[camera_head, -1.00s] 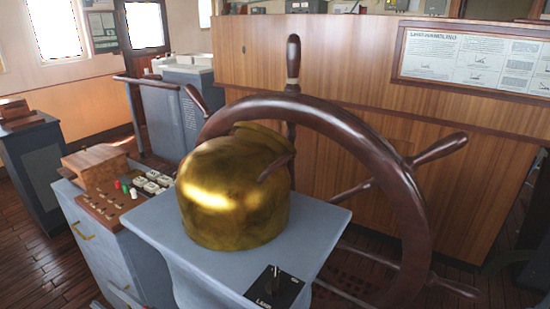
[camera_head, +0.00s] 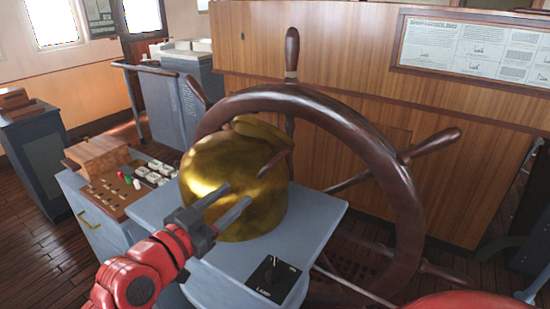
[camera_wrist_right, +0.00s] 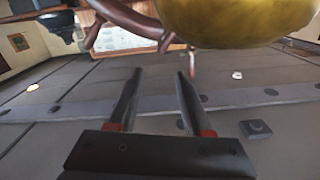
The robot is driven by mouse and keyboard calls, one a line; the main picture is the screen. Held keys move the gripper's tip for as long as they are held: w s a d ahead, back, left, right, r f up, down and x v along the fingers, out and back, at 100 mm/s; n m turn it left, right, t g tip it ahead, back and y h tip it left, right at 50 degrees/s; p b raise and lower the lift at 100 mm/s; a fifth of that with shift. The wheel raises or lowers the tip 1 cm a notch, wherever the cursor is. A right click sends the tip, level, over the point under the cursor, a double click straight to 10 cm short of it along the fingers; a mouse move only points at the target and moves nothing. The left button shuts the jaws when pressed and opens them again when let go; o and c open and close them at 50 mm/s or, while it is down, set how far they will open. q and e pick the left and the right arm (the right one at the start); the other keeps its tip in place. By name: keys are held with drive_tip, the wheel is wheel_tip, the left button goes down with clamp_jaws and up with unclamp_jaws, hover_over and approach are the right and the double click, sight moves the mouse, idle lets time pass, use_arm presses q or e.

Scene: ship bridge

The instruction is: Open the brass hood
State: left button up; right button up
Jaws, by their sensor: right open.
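The brass hood (camera_head: 215,165) is a rounded golden dome on a blue-grey pedestal top (camera_head: 320,215), in front of the ship's wheel. It sits down on the pedestal, and what is under it is hidden. My right gripper (camera_head: 238,193) is open and empty, with its fingers pointing at the near side of the hood in the head view. I cannot tell whether they touch it. In the right wrist view, the open fingers (camera_wrist_right: 156,75) are below and left of the hood (camera_wrist_right: 235,20), apart from it in the picture. My left gripper is not in view.
The dark wooden wheel (camera_head: 395,190) stands close behind and right of the hood, and one spoke handle crosses the hood's right side. A lamp switch (camera_head: 272,278) is on the pedestal's near right corner. A control console (camera_head: 125,190) stands at the left.

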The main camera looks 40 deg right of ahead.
sight(269, 166)
drive_tip(key=p+x, duration=0.5)
drive_tip(key=x, duration=1)
drive_tip(key=shift+d+r, duration=0.15)
drive_tip(key=shift+r, duration=0.05)
drive_tip(key=shift+w+d+f, duration=0.15)
drive_tip(key=shift+w+d, duration=0.15)
drive_tip(key=shift+d, duration=0.2)
drive_tip(key=shift+w, duration=0.1)
clamp_jaws()
drive_tip(key=shift+f, duration=0.15)
